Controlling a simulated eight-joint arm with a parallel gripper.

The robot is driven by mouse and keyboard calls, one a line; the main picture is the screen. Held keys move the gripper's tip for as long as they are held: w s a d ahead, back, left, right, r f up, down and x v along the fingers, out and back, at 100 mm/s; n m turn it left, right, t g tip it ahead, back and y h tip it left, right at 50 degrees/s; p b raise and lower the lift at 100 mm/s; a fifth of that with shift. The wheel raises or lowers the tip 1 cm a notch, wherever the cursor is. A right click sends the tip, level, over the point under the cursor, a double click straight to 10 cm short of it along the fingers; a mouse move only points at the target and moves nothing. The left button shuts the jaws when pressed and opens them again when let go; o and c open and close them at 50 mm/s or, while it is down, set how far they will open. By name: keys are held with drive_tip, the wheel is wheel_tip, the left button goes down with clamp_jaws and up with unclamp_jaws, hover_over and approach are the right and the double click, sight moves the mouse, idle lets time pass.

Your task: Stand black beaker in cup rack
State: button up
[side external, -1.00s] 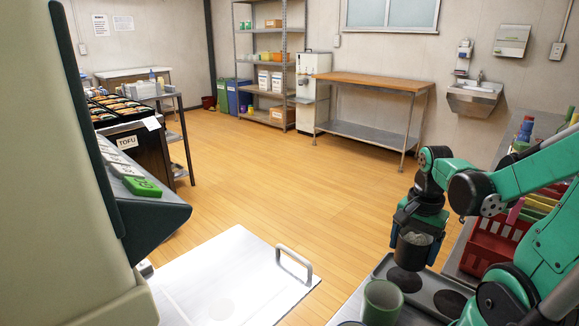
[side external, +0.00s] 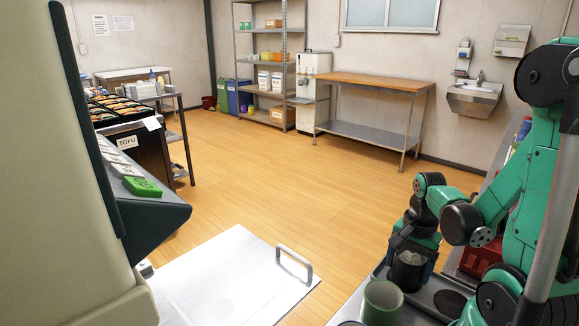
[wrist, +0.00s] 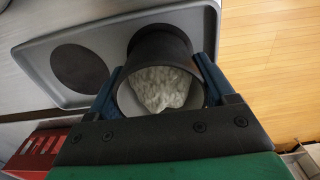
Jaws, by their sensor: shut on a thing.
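The black beaker (side external: 408,271) is upright between the fingers of my gripper (side external: 412,262), with pale crumpled stuff inside it. In the wrist view the black beaker (wrist: 160,45) shows its open mouth, and the blue fingers of my gripper (wrist: 162,88) are shut on its two sides. The cup rack (side external: 428,285) is a grey tray with dark round spots. The beaker is low over the rack's far-left spot, which it hides; I cannot tell whether its base touches. Another dark round spot (wrist: 79,72) is empty beside it.
A green cup (side external: 381,301) stands just in front of the rack. A red basket (side external: 482,258) is to the right, partly hidden by my arm. A white board with a handle (side external: 294,265) lies to the left. The wooden floor (side external: 290,180) beyond is clear.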

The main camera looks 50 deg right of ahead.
drive_tip(key=o, duration=1.4)
drive_tip(key=shift+f, duration=0.1)
drive_tip(key=shift+c, duration=0.2)
wheel_tip(320, 180, up, 12)
drive_tip(key=w+a+n+t, duration=0.7)
drive_tip(key=w+a+n, duration=0.4)
drive_tip(key=n, duration=0.7)
drive_tip(key=a, duration=0.3)
drive_tip(key=shift+a, duration=0.3)
